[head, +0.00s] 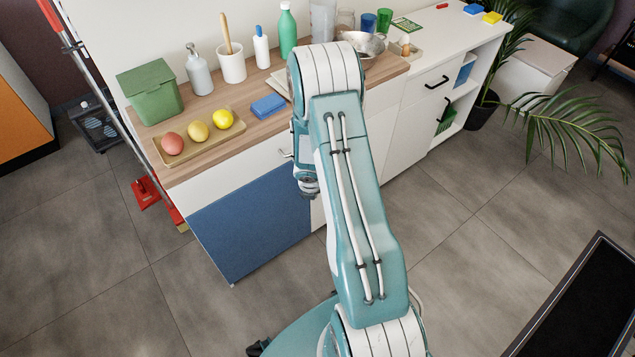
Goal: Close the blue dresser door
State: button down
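The blue dresser door (250,218) is the lower front panel of the wooden-topped dresser (205,118), left of my arm. A white drawer front (232,175) with a small metal handle is above it. My gripper (308,188) hangs mostly behind my arm, in front of the door's upper right in the picture. Its fingers are too hidden to show whether they are open or shut. I cannot tell if it touches the door.
The dresser top holds a green bin (150,92), a tray of fruit (200,138), a blue sponge (268,106), and several bottles and cups. A plant (565,110) stands at right. A black-topped item (585,305) is at lower right.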

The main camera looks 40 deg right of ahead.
jog(key=d+v, duration=0.1)
jog(key=v, duration=0.6)
jog(key=shift+s+d+r, duration=0.35)
jog(key=shift+s+r, duration=0.05)
jog(key=shift+r, duration=0.05)
jog(key=shift+r, duration=0.1)
jog(key=s+a+r+m+t, duration=0.15)
jog(key=a+r+m, duration=0.25)
jog(key=r+m, duration=0.5)
jog(key=s+a+r+m, duration=0.2)
jog(key=a+r+m, duration=0.2)
jog(key=r, duration=0.8)
jog(key=s+a+r+m+t+y, duration=0.1)
jog(key=s+a+r+m, duration=0.4)
jog(key=s+r+m, duration=0.1)
jog(key=s+a+r+m+t+y, duration=0.1)
jog(key=s+a+r+m, duration=0.4)
jog(key=s+m, duration=0.3)
jog(key=shift+s+r, duration=0.6)
jog(key=shift+r, duration=0.05)
